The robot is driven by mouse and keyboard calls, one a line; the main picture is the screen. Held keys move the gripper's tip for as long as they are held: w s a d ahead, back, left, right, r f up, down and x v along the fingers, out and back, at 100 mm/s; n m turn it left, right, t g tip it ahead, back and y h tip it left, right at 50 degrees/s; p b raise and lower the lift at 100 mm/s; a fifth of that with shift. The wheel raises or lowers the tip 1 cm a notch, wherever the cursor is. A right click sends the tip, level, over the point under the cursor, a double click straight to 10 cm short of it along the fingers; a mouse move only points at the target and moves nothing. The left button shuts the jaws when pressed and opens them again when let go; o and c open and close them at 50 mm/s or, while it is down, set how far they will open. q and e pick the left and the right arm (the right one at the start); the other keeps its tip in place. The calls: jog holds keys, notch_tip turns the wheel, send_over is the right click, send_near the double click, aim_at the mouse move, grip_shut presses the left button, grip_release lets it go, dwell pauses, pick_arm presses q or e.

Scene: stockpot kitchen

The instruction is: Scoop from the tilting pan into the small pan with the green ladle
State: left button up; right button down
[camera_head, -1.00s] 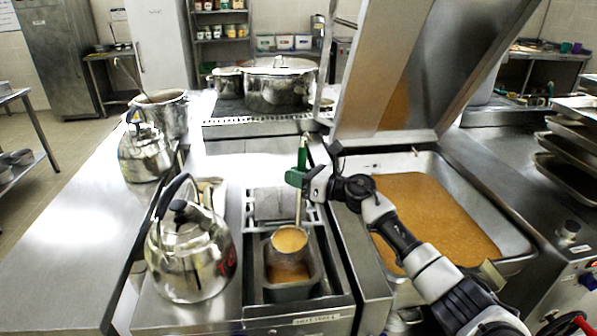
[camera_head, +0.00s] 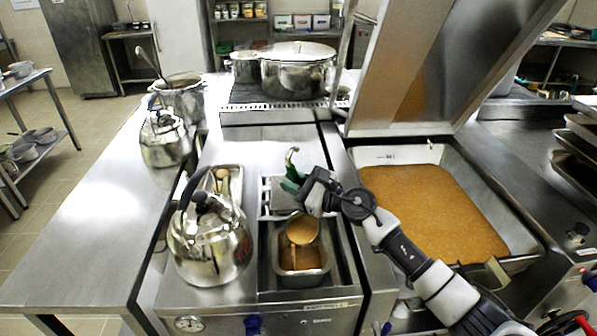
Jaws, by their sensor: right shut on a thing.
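My right gripper (camera_head: 311,193) is shut on the green ladle (camera_head: 292,182) by its handle. The ladle's steel bowl hangs tipped over the small pan (camera_head: 302,280), with brown liquid in the bowl that seems to run down into the pan. The small pan is a steel insert sunk in the counter and has brown liquid in it. The tilting pan (camera_head: 518,238) on the right has its lid (camera_head: 455,70) raised and holds a wide layer of brown soup (camera_head: 430,210). My right arm passes over its front left corner. My left gripper is out of view.
A large kettle (camera_head: 208,240) stands just left of the small pan, with a smaller kettle (camera_head: 165,140) behind it. A pot with a ladle (camera_head: 181,98) and large lidded pots (camera_head: 300,75) stand further back. The left steel counter (camera_head: 95,215) is clear.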

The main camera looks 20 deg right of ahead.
jog(key=s+a+f+n+b, duration=0.3)
jog(key=s+a+f+n, duration=1)
jog(key=a+f+n, duration=0.1)
jog(key=shift+f+n, duration=0.3)
jog(key=shift+n, duration=0.2)
dwell(0.9)
dwell(0.4)
jog(key=shift+r, duration=0.1)
dwell(2.0)
